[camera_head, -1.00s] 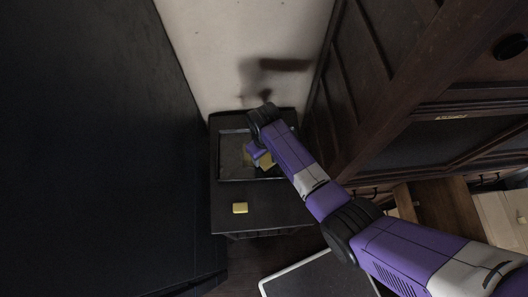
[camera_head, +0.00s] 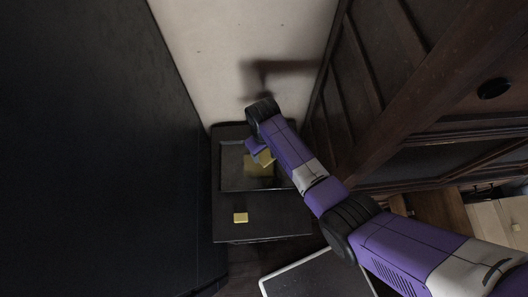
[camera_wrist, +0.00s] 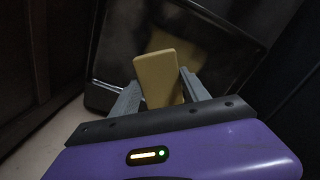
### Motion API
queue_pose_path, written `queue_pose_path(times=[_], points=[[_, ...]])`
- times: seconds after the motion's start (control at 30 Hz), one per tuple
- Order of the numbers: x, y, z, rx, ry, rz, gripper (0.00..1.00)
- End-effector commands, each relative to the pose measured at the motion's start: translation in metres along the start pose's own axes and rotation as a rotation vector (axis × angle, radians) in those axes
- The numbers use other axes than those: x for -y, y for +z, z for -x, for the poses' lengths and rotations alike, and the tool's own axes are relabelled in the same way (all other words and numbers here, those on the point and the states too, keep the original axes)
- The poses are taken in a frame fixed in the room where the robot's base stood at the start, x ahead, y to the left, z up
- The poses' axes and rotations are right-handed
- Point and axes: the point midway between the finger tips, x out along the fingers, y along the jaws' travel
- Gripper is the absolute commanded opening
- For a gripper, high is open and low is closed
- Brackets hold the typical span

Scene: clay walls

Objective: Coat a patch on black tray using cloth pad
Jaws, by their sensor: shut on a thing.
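The black tray (camera_head: 232,168) lies on a dark cabinet top against the pale wall. A yellowish patch (camera_head: 256,171) covers part of the tray's middle. My gripper (camera_head: 261,154) is over the tray and shut on a yellow cloth pad (camera_head: 267,158). In the wrist view the pad (camera_wrist: 157,78) stands up between the two grey fingers, with the dark tray (camera_wrist: 232,45) behind it. Some yellowish colour shows on the tray behind the pad. Whether the pad touches the tray cannot be told. My arm hides the tray's right part in the head view.
A small yellow block (camera_head: 240,217) sits on the cabinet top (camera_head: 275,222) in front of the tray. A dark tall panel (camera_head: 90,150) stands close on the left, and dark wooden furniture (camera_head: 420,110) on the right. A pale-edged dark panel (camera_head: 318,278) lies below.

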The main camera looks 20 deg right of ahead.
Motion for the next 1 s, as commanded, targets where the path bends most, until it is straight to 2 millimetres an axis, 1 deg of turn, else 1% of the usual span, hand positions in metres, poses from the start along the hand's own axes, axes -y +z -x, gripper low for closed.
queue_pose_path(times=[0.03, 0.2, 0.3, 1.0], points=[[0.000, -0.001, 0.009, 0.000, 0.000, 0.000, 0.16], [0.000, -0.004, 0.024, 0.000, 0.000, 0.000, 0.16], [0.000, -0.004, 0.029, 0.000, 0.000, -0.001, 0.16], [-0.001, -0.005, 0.029, 0.000, 0.000, -0.001, 0.16]])
